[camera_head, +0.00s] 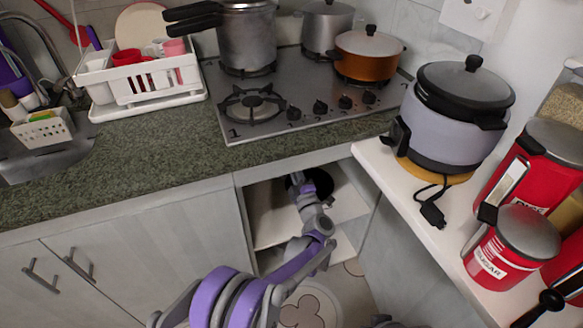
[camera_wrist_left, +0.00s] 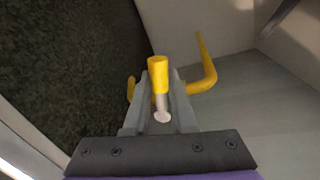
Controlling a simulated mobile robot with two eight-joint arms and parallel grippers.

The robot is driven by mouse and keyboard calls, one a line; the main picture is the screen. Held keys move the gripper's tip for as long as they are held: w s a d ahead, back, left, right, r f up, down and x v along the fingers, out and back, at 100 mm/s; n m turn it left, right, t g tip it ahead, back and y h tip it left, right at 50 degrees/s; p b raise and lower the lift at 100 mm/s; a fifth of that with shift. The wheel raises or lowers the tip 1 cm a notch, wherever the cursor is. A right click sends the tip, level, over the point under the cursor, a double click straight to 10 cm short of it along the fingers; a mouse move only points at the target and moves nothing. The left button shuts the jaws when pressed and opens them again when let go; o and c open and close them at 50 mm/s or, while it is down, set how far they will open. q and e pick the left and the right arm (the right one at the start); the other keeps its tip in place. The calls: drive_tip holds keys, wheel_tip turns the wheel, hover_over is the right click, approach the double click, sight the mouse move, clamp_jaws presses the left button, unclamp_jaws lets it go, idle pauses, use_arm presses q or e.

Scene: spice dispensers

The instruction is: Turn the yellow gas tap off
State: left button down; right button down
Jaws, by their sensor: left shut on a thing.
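The yellow gas tap shows in the left wrist view as a yellow-sleeved handle (camera_wrist_left: 158,75) on a pale stem (camera_wrist_left: 161,106). A bent yellow pipe (camera_wrist_left: 207,70) lies behind it and shows on both sides of the fingers. My left gripper (camera_wrist_left: 160,98) is shut on the tap handle, with one finger on each side of it. In the head view my left arm reaches into the open cabinet below the hob, and my left gripper (camera_head: 296,182) is just under the counter edge. The tap is hidden in that view. My right gripper is not in view.
The open cabinet (camera_head: 270,225) has pale walls close around my left arm. The counter (camera_head: 150,150) and hob (camera_head: 300,85) lie above it. A white side shelf (camera_head: 400,190) bears a lilac cooker (camera_head: 455,125) and red canisters (camera_head: 505,245). A dish rack (camera_head: 140,85) stands left.

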use_arm(q)
drive_tip(key=shift+d+r+n+y+p, duration=0.15)
drive_tip(key=shift+r+n+y, duration=0.15)
drive_tip(key=shift+n, duration=0.75)
drive_tip(key=shift+r+n+y+p, duration=0.2)
drive_tip(key=shift+r+n, duration=0.2)
drive_tip(key=shift+n, duration=0.65)
drive_tip(key=shift+g, duration=0.3)
drive_tip(key=c, duration=0.8)
unclamp_jaws()
drive_tip(key=shift+o, duration=0.2)
drive_tip(key=p+v, duration=0.1)
drive_tip(key=v, duration=0.9)
drive_tip(key=shift+s, duration=0.3)
drive_tip(key=shift+d+f, duration=0.1)
drive_tip(key=shift+f, duration=0.1)
